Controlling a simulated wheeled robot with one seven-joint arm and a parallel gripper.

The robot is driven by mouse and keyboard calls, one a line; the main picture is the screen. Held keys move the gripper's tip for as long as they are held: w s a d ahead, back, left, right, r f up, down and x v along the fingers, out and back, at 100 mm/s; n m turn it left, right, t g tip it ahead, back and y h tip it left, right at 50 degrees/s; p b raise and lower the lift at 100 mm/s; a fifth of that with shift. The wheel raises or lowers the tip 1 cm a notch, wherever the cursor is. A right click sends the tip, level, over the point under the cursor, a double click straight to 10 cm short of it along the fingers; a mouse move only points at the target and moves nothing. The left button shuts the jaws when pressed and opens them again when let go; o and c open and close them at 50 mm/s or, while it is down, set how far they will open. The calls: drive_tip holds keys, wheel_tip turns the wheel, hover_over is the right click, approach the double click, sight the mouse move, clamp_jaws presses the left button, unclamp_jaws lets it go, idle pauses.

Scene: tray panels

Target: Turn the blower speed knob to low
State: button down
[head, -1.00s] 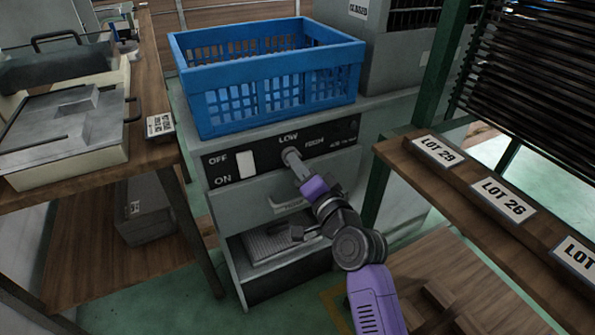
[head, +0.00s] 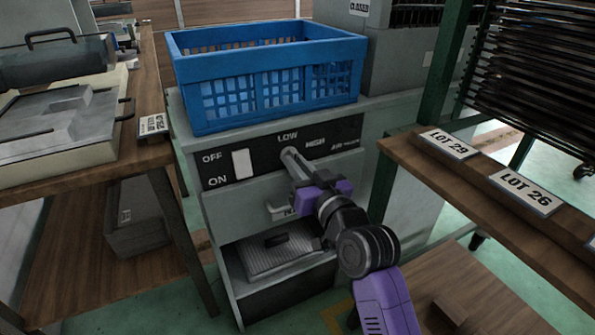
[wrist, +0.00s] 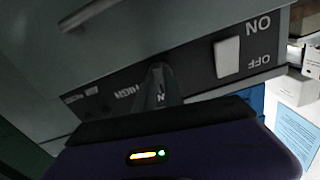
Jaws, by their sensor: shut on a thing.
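The dark control panel (head: 215,165) on the grey cabinet carries the labels LOW, HIGH and a smaller one at right. The blower speed knob (head: 287,153) sits just below LOW and is mostly covered by my gripper. My gripper (head: 296,166) reaches it from the front right and is shut on it. In the wrist view the knob (wrist: 158,84) shows between the dark fingers, upside down beside HIGH. Which mark the knob points at cannot be told.
A white ON/OFF rocker switch (head: 242,163) is left of the knob. A blue crate (head: 265,75) stands on the cabinet above. A drawer handle (head: 278,209) is just below my gripper. The LOT shelf (head: 480,190) is close on the right, a wooden bench (head: 150,90) on the left.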

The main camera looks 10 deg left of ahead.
drive_tip(key=shift+f+n+b, duration=0.1)
drive_tip(key=shift+n+b, duration=0.25)
drive_tip(key=shift+n, duration=0.35)
drive_tip(key=c, duration=1.4)
unclamp_jaws()
drive_tip(key=shift+c, duration=0.2)
drive_tip(key=p+v, duration=0.1)
drive_tip(key=v, duration=0.7)
drive_tip(key=shift+p, duration=0.35)
drive_tip(key=shift+w, duration=0.1)
